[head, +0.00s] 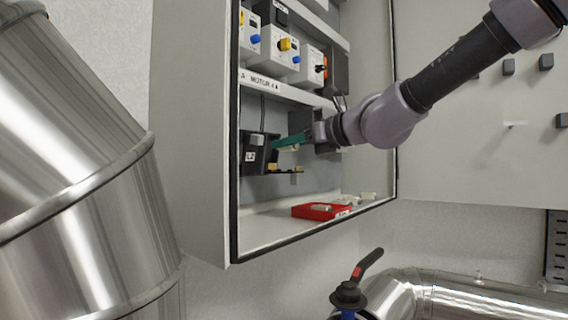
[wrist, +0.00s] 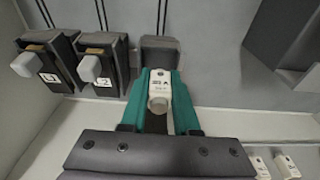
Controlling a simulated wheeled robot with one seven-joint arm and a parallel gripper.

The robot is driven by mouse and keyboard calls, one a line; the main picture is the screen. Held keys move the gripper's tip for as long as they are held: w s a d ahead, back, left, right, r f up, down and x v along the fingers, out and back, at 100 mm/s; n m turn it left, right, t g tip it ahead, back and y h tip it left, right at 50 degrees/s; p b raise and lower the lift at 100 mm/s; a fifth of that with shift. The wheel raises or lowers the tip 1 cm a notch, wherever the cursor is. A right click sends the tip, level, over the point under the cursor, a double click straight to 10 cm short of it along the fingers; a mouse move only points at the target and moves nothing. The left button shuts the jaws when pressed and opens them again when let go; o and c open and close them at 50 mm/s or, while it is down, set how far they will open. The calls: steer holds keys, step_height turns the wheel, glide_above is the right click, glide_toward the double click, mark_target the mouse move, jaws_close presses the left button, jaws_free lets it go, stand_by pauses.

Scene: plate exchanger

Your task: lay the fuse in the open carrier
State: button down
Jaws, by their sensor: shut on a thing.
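My gripper (wrist: 158,88) has teal fingers, closed on a white fuse (wrist: 158,92) with printed marks. In the head view my gripper (head: 280,144) is inside the cabinet, near the black fuse holders (head: 256,156). In the wrist view a dark holder (wrist: 160,50) stands just beyond the fingertips, to the right of the holders marked L1 (wrist: 46,62) and L2 (wrist: 103,66). In the head view a dark part with tan contacts (head: 285,171) juts out below the fingers and looks like the open carrier. The fuse and fingers hide much of it in the wrist view; I cannot tell whether they touch.
A red box (head: 312,211) lies on the cabinet floor, with pale fuses (head: 368,196) beside it. Pale fuses (wrist: 287,165) also show at lower right in the wrist view. A label rail (head: 285,92) and switch devices (head: 283,48) are above. The cabinet's left wall (head: 190,140) is close to the holders.

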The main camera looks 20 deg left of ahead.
mark_target(273, 165)
step_height(273, 165, down, 4)
steer(key=shift+a+f, duration=0.1)
steer(key=shift+a, duration=0.05)
steer(key=shift+a+f, duration=0.1)
steer(key=shift+a, duration=0.1)
steer(key=shift+f, duration=0.1)
steer(key=c, duration=0.7)
jaws_free()
steer(key=shift+o, duration=0.2)
